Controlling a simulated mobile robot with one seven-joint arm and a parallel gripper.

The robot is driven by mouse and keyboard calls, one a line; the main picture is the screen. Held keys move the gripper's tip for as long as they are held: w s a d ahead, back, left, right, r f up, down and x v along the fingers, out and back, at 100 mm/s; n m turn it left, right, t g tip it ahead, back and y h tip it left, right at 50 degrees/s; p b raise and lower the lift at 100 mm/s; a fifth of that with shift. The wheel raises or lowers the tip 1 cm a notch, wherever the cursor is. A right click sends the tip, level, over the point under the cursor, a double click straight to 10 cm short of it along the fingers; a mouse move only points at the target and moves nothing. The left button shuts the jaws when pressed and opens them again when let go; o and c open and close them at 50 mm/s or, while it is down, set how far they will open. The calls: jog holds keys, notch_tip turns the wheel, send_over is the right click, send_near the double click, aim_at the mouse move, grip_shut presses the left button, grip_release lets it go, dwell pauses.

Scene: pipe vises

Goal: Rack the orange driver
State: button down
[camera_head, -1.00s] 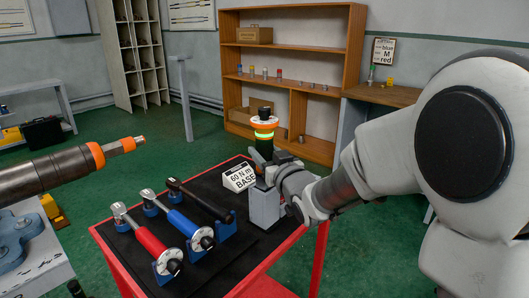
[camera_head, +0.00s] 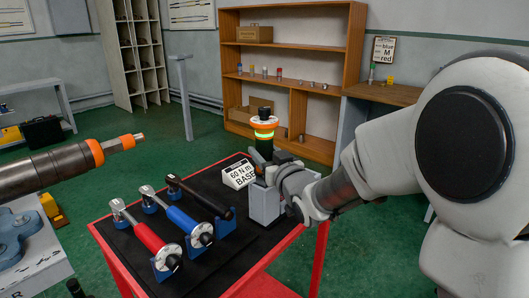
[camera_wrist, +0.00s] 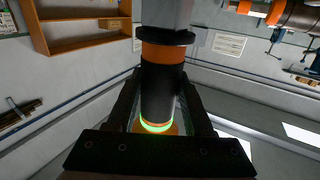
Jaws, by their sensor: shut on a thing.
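The orange driver (camera_head: 264,122) stands upright at the right side of the black-topped cart, with a black top, an orange collar and a glowing green ring. My gripper (camera_head: 270,176) is shut on its dark body, coming from the right. In the wrist view the driver (camera_wrist: 160,92) lies between my fingers, with the green ring near the palm side and an orange band and black flange at its other end. A grey block (camera_head: 265,207) stands directly below the driver; it also shows in the wrist view (camera_wrist: 166,12), against the flange. I cannot tell whether the driver is seated in it.
Red (camera_head: 147,238), blue (camera_head: 182,220) and black (camera_head: 200,197) wrenches lie in blue holders on the cart. A large pipe (camera_head: 62,166) juts in from the left. A wooden shelf (camera_head: 292,22) stands behind.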

jog(key=shift+f+b, duration=1.65)
jog(key=shift+b, duration=0.2)
dwell(2.1)
jog(key=shift+c, duration=1.1)
grip_release()
jog(key=shift+f, duration=0.1)
jog(key=shift+s, duration=0.1)
jog(key=shift+s, duration=0.1)
